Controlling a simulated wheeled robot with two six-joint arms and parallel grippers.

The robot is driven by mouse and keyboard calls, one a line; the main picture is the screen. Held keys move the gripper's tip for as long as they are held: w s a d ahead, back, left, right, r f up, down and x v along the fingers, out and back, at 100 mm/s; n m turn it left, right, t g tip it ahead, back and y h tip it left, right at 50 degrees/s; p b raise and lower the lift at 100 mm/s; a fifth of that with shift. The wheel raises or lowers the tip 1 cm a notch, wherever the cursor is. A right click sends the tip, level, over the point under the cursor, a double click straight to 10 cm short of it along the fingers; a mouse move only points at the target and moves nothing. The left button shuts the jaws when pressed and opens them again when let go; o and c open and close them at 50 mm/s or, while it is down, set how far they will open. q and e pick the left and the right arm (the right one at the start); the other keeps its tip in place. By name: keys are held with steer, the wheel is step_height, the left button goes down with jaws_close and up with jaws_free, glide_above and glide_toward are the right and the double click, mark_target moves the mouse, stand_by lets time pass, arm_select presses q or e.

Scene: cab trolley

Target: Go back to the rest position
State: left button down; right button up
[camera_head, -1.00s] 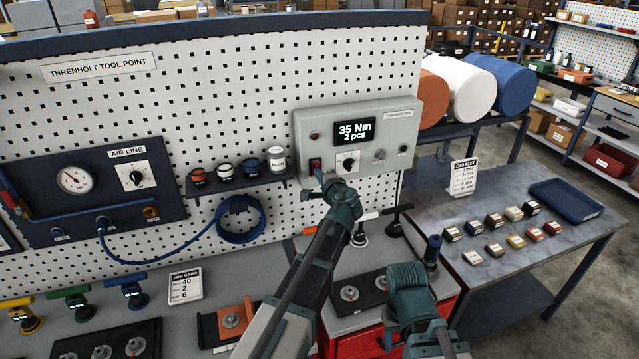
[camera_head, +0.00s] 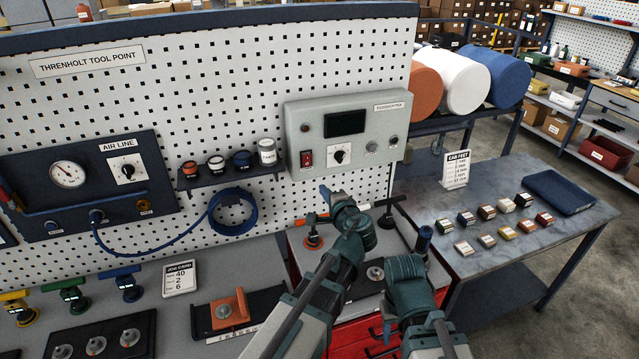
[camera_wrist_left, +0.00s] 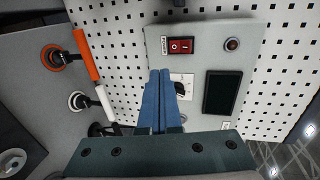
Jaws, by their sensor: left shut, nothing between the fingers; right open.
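My left gripper (camera_head: 326,194) is shut and empty, just below and in front of the grey controller box (camera_head: 390,122) in the head view. Its blue fingers (camera_wrist_left: 160,100) lie together in the left wrist view and overlap part of the box's front in the picture. The box has a red rocker switch (camera_head: 306,158), a dial (camera_head: 340,154) and a dark, blank display (camera_head: 345,123). The switch also shows in the left wrist view (camera_wrist_left: 181,45), clear of the fingers.
A red drawer cabinet (camera_head: 362,338) with T-handled tools on top stands below the box. A shelf (camera_head: 228,177) with several small pots is left of the box.

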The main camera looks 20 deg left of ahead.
arm_select(q)
steer(key=shift+s+d+f, duration=0.1)
steer(key=shift+s+d, duration=0.1)
steer(key=shift+s, duration=0.3)
steer(key=shift+d, duration=0.1)
steer(key=s+d+f+n+g+h+b, duration=0.25)
steer(key=s+f+n+g, duration=0.3)
steer(key=s+f, duration=0.6)
steer(key=s+d+f+n+g+h+b, duration=0.1)
steer(key=s+d+f+g+h, duration=0.1)
steer(key=s, duration=0.5)
steer(key=s+d+f+n+g+h+b, duration=0.1)
steer(key=s+d+f+g+h+b, duration=0.1)
steer(key=s+d+f+g, duration=0.3)
step_height(320, 180, down, 4)
steer(key=shift+s+d+f+h, duration=0.1)
steer(key=shift+s+d+h, duration=0.25)
steer(key=shift+s+d, duration=0.55)
steer(key=shift+g, duration=0.25)
